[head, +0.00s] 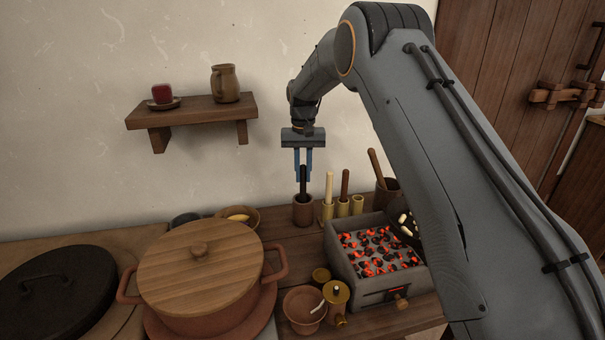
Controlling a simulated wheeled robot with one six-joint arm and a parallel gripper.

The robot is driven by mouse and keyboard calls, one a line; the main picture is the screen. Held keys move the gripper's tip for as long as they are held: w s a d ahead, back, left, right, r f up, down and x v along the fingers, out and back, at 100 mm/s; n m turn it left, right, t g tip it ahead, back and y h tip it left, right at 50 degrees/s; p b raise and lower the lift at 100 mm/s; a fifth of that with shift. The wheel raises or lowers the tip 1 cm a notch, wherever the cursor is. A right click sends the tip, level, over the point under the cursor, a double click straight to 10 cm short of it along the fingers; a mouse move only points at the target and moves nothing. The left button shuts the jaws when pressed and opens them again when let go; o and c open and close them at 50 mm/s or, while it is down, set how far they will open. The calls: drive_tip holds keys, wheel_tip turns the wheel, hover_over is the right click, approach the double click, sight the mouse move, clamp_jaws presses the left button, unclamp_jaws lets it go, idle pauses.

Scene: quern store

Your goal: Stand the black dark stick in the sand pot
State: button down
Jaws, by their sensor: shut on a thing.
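My gripper (303,172) points straight down in front of the wall, its two blue fingers shut on the black stick (303,184). The stick is upright. Its lower end meets the mouth of a small brown pot (303,212), which seems to be the sand pot, at the back of the counter. The pot's wall or its inside hides the stick's tip. I cannot see sand or tell how deep the tip is.
Brass holders, one with a pale stick (329,185) and one with a reddish-brown stick (345,183), stand close right of the pot. A brazier of glowing coals (346,275) is in front. A lidded pot (199,274) fills the left. A wall shelf (190,111) hangs upper left.

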drive_tip(key=c, duration=1.6)
unclamp_jaws()
wheel_tip(320, 180, up, 7)
drive_tip(key=shift+r+b, duration=0.15)
drive_tip(key=shift+b, duration=0.4)
drive_tip(key=shift+s+d+r, duration=0.1)
drive_tip(key=shift+r, duration=0.15)
drive_tip(key=s+d+f, duration=0.1)
drive_tip(key=s+d, duration=0.4)
drive_tip(key=s, duration=0.9)
drive_tip(key=s+d+f+p, duration=0.1)
drive_tip(key=s+d, duration=0.4)
drive_tip(key=s, duration=0.9)
drive_tip(key=s+d+f+p, duration=0.1)
drive_tip(key=s+d, duration=0.4)
drive_tip(key=s, duration=1)
drive_tip(key=shift+d+f, duration=0.35)
drive_tip(key=shift+f, duration=0.2)
